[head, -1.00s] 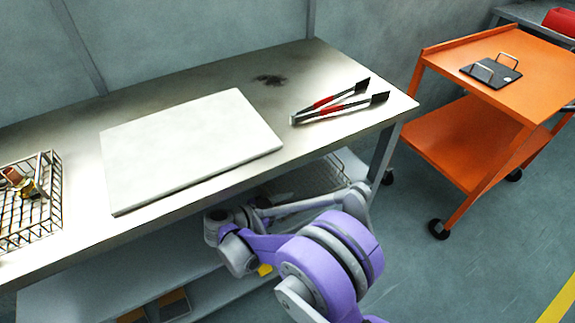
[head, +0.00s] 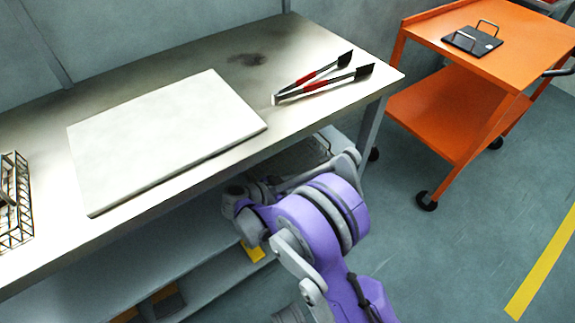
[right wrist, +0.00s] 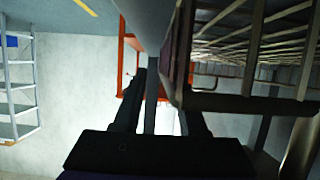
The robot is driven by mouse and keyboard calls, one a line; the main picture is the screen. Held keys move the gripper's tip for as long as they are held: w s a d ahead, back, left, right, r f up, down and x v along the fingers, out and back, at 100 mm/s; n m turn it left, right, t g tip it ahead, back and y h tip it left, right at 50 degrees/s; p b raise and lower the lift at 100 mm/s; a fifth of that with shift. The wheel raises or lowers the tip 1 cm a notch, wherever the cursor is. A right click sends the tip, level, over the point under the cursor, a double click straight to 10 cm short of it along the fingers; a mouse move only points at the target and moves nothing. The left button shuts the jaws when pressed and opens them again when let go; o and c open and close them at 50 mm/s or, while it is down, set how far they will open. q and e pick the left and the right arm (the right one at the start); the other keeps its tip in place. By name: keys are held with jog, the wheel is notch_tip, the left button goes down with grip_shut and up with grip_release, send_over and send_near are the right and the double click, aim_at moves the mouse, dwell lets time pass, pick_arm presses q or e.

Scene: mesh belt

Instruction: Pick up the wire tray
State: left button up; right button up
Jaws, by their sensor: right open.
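A wire tray of thin metal mesh (head: 303,157) lies on the shelf under the steel table, partly hidden by the tabletop and my right arm. In the right wrist view, which looks upside down, its wire mesh (right wrist: 275,45) fills the upper right, very close. My right gripper (right wrist: 160,95) is open, its dark fingers beside the tray's near edge. I cannot tell whether the edge lies between the fingers or they touch it. In the head view my right gripper is hidden behind its arm and the table. My left gripper is not in view.
On the steel table (head: 180,68) lie a white board (head: 165,140) and red-handled tongs (head: 325,82). A wire basket (head: 15,225) stands at the left edge. An orange cart (head: 440,110) holding a black handled plate (head: 472,40) stands right. Floor between is clear.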

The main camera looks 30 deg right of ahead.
jog(key=shift+w+d+f, duration=0.1)
jog(key=shift+d+f, duration=0.1)
jog(key=shift+d, duration=0.3)
grip_shut()
dwell(1.0)
